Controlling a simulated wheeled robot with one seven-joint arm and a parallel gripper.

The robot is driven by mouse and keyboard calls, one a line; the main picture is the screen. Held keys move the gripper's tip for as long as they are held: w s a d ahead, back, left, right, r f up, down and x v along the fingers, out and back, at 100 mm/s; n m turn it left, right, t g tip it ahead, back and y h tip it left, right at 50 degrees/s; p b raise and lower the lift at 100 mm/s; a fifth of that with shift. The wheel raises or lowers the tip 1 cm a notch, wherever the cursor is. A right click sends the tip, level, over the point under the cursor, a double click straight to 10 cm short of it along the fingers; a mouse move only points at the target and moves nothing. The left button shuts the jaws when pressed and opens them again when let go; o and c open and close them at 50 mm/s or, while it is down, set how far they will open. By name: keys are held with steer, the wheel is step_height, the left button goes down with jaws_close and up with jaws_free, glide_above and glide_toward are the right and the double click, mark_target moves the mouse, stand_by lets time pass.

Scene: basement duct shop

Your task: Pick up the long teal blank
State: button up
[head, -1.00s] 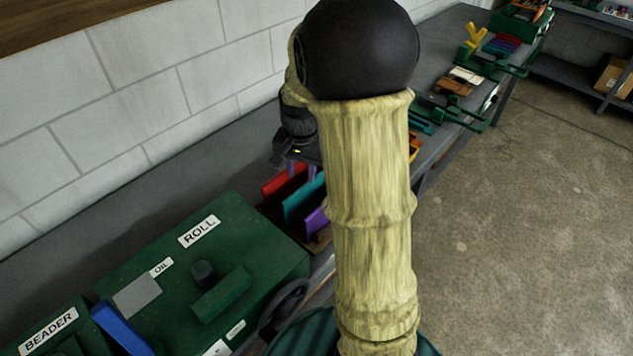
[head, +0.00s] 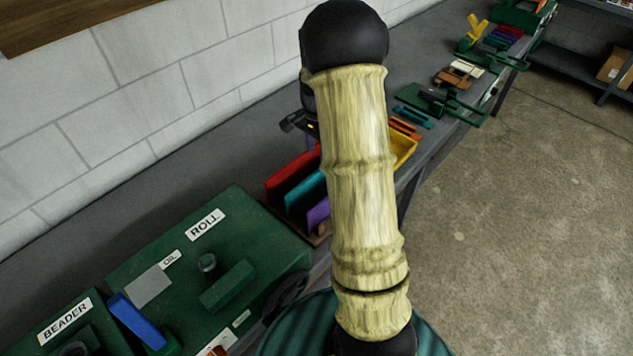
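A teal blank (head: 304,194) stands on edge in a wooden rack (head: 318,240), between a red blank (head: 292,172) and a purple blank (head: 318,213). Its right end runs behind my arm. Smaller teal strips (head: 417,115) lie farther along the bench, right of my arm. My gripper (head: 310,142) is mostly hidden behind my arm, above and beyond the rack.
The green ROLL machine (head: 240,255) with a crank stands nearer on the bench, beside the BEADER machine (head: 70,330). A yellow tray (head: 404,150) and orange strips (head: 404,128) lie right of my arm. A block wall backs the bench; the floor at right is clear.

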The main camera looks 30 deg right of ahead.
mark_target(316, 175)
step_height(316, 175, down, 8)
steer(key=p, duration=0.2)
steer(key=shift+f, duration=0.1)
steer(key=shift+w+d+f+p, duration=0.1)
steer(key=shift+w+f+p, duration=0.1)
steer(key=shift+f+p, duration=0.9)
steer(key=shift+w+f+p, duration=0.15)
steer(key=shift+f+p, duration=0.45)
steer(key=shift+f, duration=0.85)
jaws_close()
